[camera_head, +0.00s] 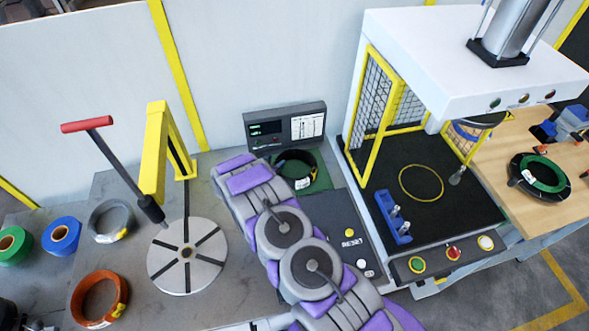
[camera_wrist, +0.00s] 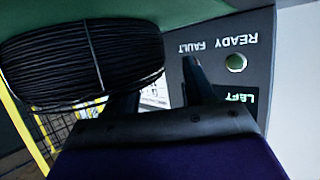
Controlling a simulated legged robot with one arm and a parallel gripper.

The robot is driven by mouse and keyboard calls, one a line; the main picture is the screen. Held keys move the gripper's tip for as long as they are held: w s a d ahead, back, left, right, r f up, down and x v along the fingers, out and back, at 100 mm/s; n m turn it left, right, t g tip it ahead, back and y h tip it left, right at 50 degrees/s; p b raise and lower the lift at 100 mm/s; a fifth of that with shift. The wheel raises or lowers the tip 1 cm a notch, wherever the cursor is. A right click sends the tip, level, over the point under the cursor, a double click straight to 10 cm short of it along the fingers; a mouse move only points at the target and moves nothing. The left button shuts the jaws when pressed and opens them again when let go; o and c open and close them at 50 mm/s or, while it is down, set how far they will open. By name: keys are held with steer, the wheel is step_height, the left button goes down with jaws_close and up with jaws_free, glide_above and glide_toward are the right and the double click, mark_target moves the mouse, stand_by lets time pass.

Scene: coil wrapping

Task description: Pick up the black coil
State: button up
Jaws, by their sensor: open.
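The black coil (camera_head: 296,160) lies on a green pad (camera_head: 322,181) in front of a dark display unit, partly covered by my purple and grey arm in the head view. In the wrist view the coil (camera_wrist: 82,62) is large and close at the upper left, against the green surface. My gripper (camera_wrist: 160,85) is open, its two dark fingers apart. The left finger is close to the coil's lower right part, and the right finger stands clear of it. The left fingertip is not clearly seen, and I cannot tell if it touches the coil. In the head view my fingers are hidden.
The display unit (camera_head: 285,126) stands right behind the coil. A yellow post (camera_head: 155,150) and a round slotted plate (camera_head: 188,256) are to the left. A yellow-framed press (camera_head: 425,185) is to the right. Orange (camera_head: 99,299), blue (camera_head: 61,235) and grey (camera_head: 110,221) coils lie at left.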

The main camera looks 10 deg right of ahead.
steer(key=shift+x, duration=0.95)
steer(key=shift+c, duration=0.4)
steer(key=shift+s, duration=0.15)
steer(key=c, duration=0.9)
jaws_close()
steer(key=shift+f, duration=0.15)
